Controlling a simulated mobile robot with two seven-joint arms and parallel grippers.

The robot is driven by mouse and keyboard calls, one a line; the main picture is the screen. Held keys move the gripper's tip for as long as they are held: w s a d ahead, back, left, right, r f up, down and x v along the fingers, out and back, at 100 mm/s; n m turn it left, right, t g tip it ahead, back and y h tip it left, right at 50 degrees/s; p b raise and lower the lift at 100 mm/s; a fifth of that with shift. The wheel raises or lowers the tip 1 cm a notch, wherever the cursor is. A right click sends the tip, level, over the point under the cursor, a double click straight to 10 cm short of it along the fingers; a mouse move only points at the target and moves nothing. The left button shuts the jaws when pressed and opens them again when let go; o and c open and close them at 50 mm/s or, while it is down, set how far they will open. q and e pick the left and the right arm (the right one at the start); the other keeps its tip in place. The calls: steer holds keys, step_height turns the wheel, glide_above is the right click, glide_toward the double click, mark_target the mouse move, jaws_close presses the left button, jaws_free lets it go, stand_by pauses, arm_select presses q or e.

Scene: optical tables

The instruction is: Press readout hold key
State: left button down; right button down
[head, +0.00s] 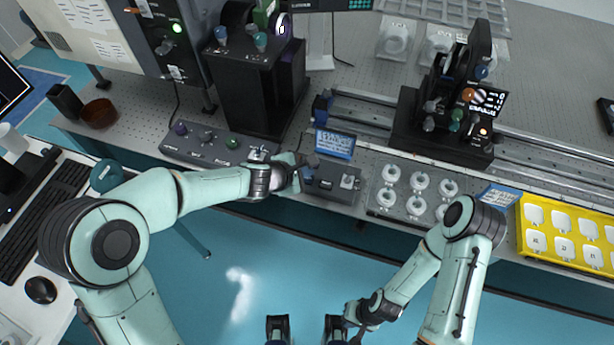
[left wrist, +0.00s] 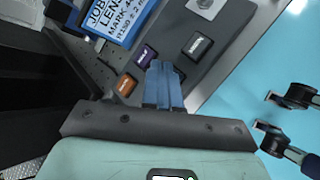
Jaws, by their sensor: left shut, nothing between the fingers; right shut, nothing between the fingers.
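A small dark grey key box (head: 335,184) sits at the table's front edge in the head view. In the left wrist view it bears an orange key (left wrist: 125,85), a purple key (left wrist: 145,55) and a dark key (left wrist: 197,45); the key lettering is too small to read. My left gripper (head: 311,162) is at the box's left end. Its blue fingers (left wrist: 164,70) are shut and empty, with the tips over the box between the purple and dark keys. I cannot tell whether they touch it. My right gripper (head: 353,315) is shut and empty, low over the floor, away from the box.
A blue label card (head: 335,145) stands just behind the box. A knob panel (head: 215,145) lies to the left, a tray of white rings (head: 375,205) to the right, and a yellow tray (head: 520,228) farther right. A rail (head: 365,112) runs behind.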

arm_select(q)
steer(key=shift+f, duration=0.15)
arm_select(e)
steer(key=shift+f, duration=0.1)
stand_by(0.6)
arm_select(q)
steer(key=shift+f+b, duration=0.3)
steer(key=shift+b, duration=0.1)
arm_select(e)
steer(key=shift+s+f, duration=0.2)
steer(key=shift+f, duration=0.1)
arm_select(q)
steer(key=shift+f+b, duration=0.4)
steer(key=shift+f, duration=0.05)
arm_select(e)
steer(key=shift+s+f, duration=0.1)
steer(key=shift+f, duration=0.3)
arm_select(q)
steer(key=shift+r, duration=0.1)
arm_select(e)
steer(key=shift+r, duration=0.1)
arm_select(q)
steer(key=shift+r+p, duration=0.8)
arm_select(e)
steer(key=shift+w+r, duration=0.3)
steer(key=shift+r, duration=0.4)
